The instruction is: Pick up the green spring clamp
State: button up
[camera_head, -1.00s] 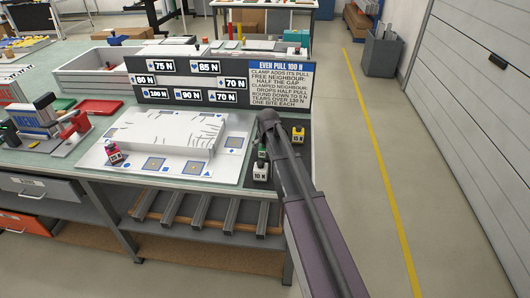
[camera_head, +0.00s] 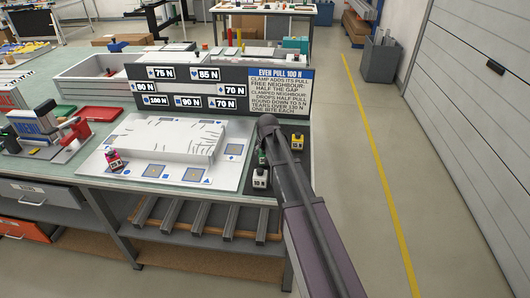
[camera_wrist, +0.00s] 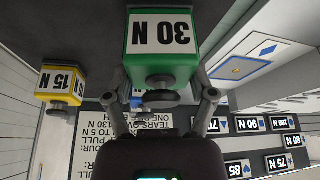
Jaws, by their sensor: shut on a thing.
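The green spring clamp (camera_wrist: 163,42), labelled 30 N, fills the top middle of the wrist view. My gripper (camera_wrist: 162,82) has a finger on each side of its lower body and is shut on it. In the head view the green clamp (camera_head: 262,157) shows as a small patch beside my arm, on or just above the dark strip at the bench's right end; I cannot tell whether it touches the strip. My arm hides most of the gripper there.
A yellow 15 N clamp (camera_head: 297,142) stands right of my arm, and a white 10 N clamp (camera_head: 260,178) stands in front. The sign panel (camera_head: 215,108) rises behind.

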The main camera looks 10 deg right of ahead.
jog(key=shift+r+p, duration=4.35)
jog(key=shift+r, duration=0.25)
jog(key=shift+d, duration=0.1)
